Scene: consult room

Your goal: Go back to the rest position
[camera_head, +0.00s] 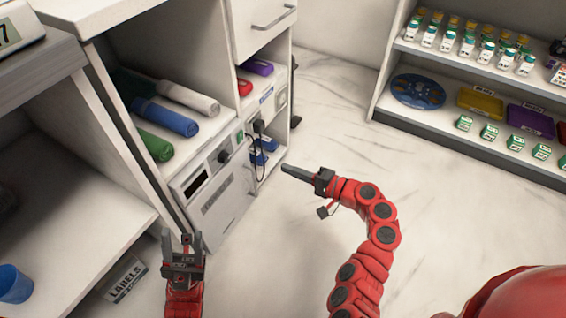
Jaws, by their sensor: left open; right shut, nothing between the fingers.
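My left gripper (182,240) is at the lower left, low in front of the white cabinet. Its two dark fingers point up in the picture and stand apart with nothing between them. My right gripper (284,169) is near the middle of the view, over the pale floor. Its dark fingers are together and point left towards the cabinet, holding nothing. The red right arm curves up from the bottom edge. Part of my red body shows at the lower right.
A white cabinet (208,60) on the left holds rolled cloths (165,117) and a white device (213,196) with a dark display. A shelf (428,125) with small bottles and boxes stands at the upper right. A blue cup (14,284) is at lower left. The marbled floor (330,110) between is clear.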

